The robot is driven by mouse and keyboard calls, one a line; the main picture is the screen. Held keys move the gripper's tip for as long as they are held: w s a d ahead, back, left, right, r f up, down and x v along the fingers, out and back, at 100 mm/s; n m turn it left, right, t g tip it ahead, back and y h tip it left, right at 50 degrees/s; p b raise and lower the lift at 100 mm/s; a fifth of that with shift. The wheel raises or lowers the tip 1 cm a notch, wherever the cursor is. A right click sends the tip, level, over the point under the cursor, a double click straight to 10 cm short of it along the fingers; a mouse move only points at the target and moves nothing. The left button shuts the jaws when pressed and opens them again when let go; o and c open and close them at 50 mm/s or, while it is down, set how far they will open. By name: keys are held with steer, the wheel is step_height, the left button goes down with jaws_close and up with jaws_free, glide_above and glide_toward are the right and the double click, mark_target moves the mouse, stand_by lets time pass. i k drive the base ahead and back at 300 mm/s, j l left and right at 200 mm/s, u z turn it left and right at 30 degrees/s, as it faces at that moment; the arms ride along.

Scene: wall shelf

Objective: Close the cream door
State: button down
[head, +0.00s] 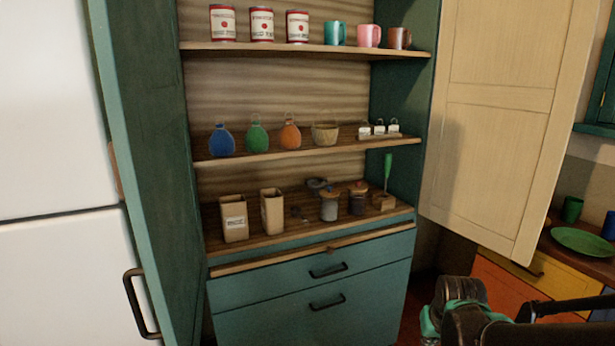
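The cream door (497,120) is a tall panelled cabinet door at the right. It stands open, swung out from the right side of the teal cabinet. No handle shows on the face I see. A dark part of my arm with green pieces (458,312) is at the bottom right, below the door and apart from it in the picture. Dark bars extend right from it and are cut off by the frame edge. I cannot make out fingertips or whether my gripper is open.
A teal door (160,150) with a black handle (138,303) stands open at the left. Open shelves hold cans (262,25), mugs (369,36) and bottles. Teal drawers (310,285) are shut. A counter (580,250) with a green plate is behind, right.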

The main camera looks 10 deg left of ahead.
mark_target(510, 78)
steer(key=i+l+u, duration=0.45)
steer(key=u, duration=0.3)
steer(key=i+l+u, duration=0.15)
steer(key=l+u, duration=0.2)
steer(key=l, duration=0.15)
steer(key=k+j+z, duration=0.1)
steer(key=z, duration=0.9)
steer(key=k+j, duration=0.05)
